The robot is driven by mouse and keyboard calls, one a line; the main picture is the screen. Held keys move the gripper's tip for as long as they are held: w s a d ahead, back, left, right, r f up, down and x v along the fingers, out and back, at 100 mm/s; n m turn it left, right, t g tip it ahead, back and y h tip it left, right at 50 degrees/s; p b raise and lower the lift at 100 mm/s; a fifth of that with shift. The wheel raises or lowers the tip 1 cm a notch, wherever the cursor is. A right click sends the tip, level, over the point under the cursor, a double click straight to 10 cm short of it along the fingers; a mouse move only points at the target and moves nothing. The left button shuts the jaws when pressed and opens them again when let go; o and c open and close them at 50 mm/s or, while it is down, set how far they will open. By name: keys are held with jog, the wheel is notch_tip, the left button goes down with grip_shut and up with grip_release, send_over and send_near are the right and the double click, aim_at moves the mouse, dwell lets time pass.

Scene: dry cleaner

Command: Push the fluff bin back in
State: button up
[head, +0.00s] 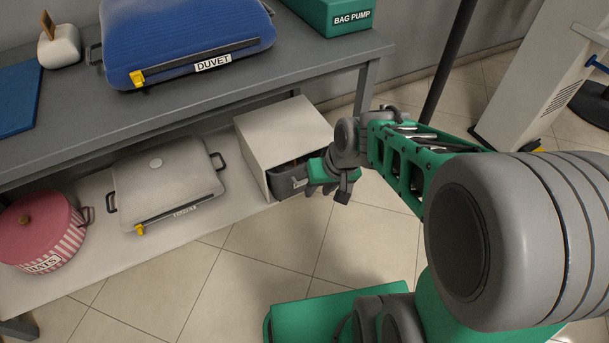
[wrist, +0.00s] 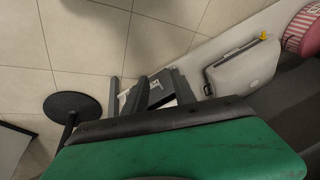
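The fluff bin (head: 288,180) is a dark grey drawer in the open front of a white box (head: 283,133) on the low shelf. Its front end sticks out of the box, and part of a white label shows on it. The rest is inside the box or behind my gripper. My gripper (head: 330,190) is at the right end of the bin's front, very close to it; I cannot tell whether they touch. The bin's label also shows in the wrist view (wrist: 123,98), beyond the green body of my wrist.
A light grey case (head: 165,180) and a pink striped round box (head: 42,232) share the low shelf (head: 130,252). The table (head: 190,108) above carries a blue duvet case (head: 185,38) and a green bag pump box (head: 330,14). Table legs stand nearby.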

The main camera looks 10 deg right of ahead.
jog(key=w+a+f+m+t+y, duration=0.3)
jog(key=w+f+t+y, duration=0.15)
jog(key=w+f, duration=0.75)
jog(key=w+d+f+m+t+h+b, duration=0.25)
jog(key=d+f+m+t, duration=0.45)
jog(key=d+f+m, duration=0.4)
jog(key=shift+m, duration=0.4)
jog(key=w+a, duration=0.1)
jog(key=w, duration=0.1)
jog(key=w+a, duration=0.1)
jog(key=w, duration=0.1)
jog(key=w+a+b, duration=0.1)
jog(key=w+a, duration=0.1)
jog(key=w, duration=0.1)
jog(key=shift+f, duration=0.3)
jog(key=shift+c, duration=0.4)
jog(key=shift+s, duration=0.1)
grip_shut()
